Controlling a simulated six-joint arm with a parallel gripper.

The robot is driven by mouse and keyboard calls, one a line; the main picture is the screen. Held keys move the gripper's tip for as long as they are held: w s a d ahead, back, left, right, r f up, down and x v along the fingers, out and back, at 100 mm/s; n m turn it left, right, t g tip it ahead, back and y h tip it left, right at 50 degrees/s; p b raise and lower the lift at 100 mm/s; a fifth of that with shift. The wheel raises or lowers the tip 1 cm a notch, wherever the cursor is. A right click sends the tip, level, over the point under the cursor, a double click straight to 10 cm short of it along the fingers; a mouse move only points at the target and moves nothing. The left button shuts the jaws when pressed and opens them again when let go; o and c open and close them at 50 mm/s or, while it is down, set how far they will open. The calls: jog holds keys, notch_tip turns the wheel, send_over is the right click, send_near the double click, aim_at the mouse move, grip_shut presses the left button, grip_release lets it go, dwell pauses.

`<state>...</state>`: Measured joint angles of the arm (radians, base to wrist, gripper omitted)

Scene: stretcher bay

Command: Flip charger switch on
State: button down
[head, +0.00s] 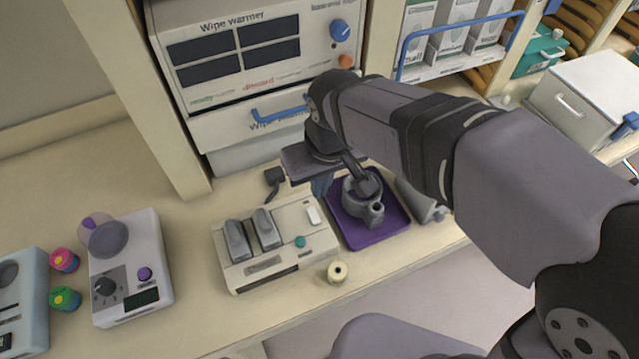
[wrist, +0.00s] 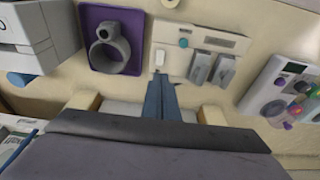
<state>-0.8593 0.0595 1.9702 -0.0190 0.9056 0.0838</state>
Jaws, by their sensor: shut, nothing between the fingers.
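The charger (head: 275,245) is a beige box on the counter, with two grey units in its slots and a teal button. Its white switch (head: 313,214) is at its back right corner. In the wrist view the charger (wrist: 225,45) is at the top, and the switch (wrist: 161,62) lies just beyond my fingertips. My gripper (head: 320,188) has blue fingers, and in the wrist view they are closed together and empty (wrist: 160,78). I cannot tell whether they touch the switch or which way it is set.
A purple tray (head: 378,232) with a grey ringed object (head: 362,200) stands right of the charger. A wipe warmer (head: 250,50) stands behind. A small cream spool (head: 337,272) is in front. A white device with a dial (head: 130,270) is left.

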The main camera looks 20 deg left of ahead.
aim_at(312, 209)
jog(key=shift+w+f+b, duration=0.1)
jog(key=shift+b, duration=0.3)
jog(key=b, duration=0.4)
jog(key=shift+w+a+r+b, duration=0.25)
jog(key=shift+w+a+b, duration=0.1)
jog(key=shift+w+a, duration=0.05)
jog(key=f+p, duration=0.1)
jog(key=f, duration=0.3)
jog(key=w+a+f+p, duration=0.1)
jog(key=f, duration=0.4)
jog(key=w+a+f+p, duration=0.1)
jog(key=f, duration=0.3)
jog(key=shift+f+p, duration=0.3)
jog(key=shift+p, duration=0.05)
